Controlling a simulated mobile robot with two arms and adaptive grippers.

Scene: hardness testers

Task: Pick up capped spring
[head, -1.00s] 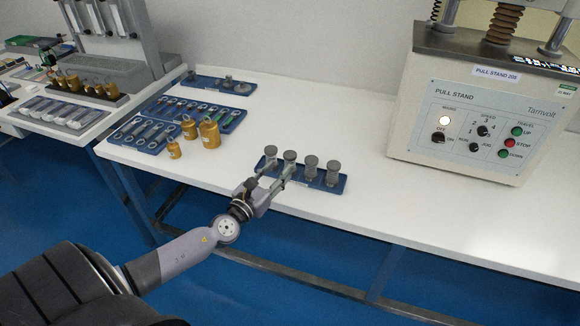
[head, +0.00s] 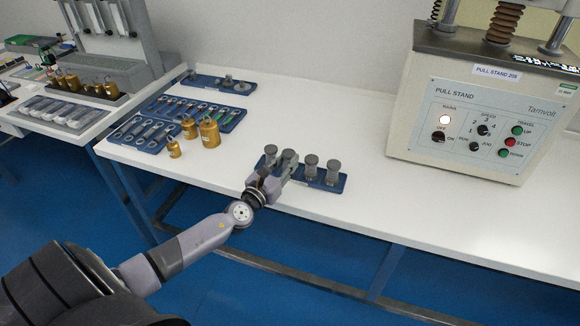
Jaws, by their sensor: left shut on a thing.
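Several grey capped springs stand upright in a row in a small blue tray (head: 341,186) near the table's front edge. My left gripper (head: 285,167) is over the left half of this tray, shut on the second capped spring from the left (head: 289,155). Its fingers hide most of that spring's body; the top cap shows. The leftmost capped spring (head: 270,150) stands close beside the fingers and is partly covered. Two more capped springs (head: 311,161) (head: 333,166) stand clear to the right. My right gripper is not in view.
Brass weights (head: 209,133) stand left of the tray. A large pull stand (head: 470,125) is at the right. The white tabletop (head: 300,105) behind the tray is clear.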

